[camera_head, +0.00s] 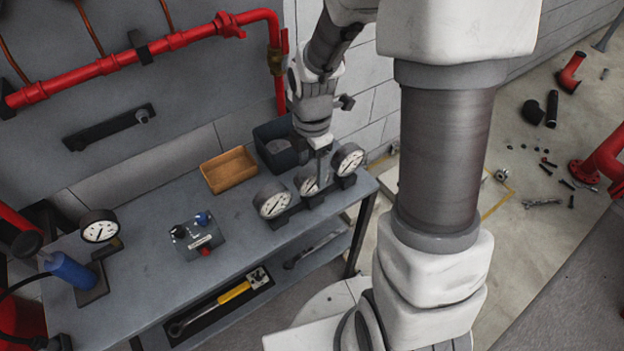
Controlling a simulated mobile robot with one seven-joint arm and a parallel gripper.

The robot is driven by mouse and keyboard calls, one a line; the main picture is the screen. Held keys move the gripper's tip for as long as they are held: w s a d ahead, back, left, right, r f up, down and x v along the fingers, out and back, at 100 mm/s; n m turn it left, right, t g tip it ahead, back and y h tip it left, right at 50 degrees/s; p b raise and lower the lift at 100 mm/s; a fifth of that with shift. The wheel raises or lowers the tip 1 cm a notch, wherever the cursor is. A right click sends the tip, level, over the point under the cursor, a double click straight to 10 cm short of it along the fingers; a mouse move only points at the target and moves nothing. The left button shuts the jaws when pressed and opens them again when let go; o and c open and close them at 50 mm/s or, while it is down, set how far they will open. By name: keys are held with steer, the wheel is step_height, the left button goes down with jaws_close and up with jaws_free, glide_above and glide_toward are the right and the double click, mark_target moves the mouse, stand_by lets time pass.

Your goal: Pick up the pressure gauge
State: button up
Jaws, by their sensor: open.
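Three round white-faced pressure gauges stand in a row on a dark holder at the right end of the grey workbench (150,255): a left gauge (272,203), a middle gauge (306,184) and a right gauge (348,158). A fourth gauge (99,228) stands apart at the bench's left end. My gripper (319,165) points down over the row, at the middle gauge, and its finger covers part of that gauge's face. My gripper is open. I cannot tell whether its fingers touch the gauge.
An orange-brown tray (229,172) and a dark bin (277,147) stand behind the gauges. A small block with coloured knobs (197,235) and a blue cylinder (70,270) are on the bench. A red pipe (150,48) runs along the wall. Tools lie on the lower shelf.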

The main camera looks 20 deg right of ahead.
steer(key=shift+f, duration=0.45)
jaws_close()
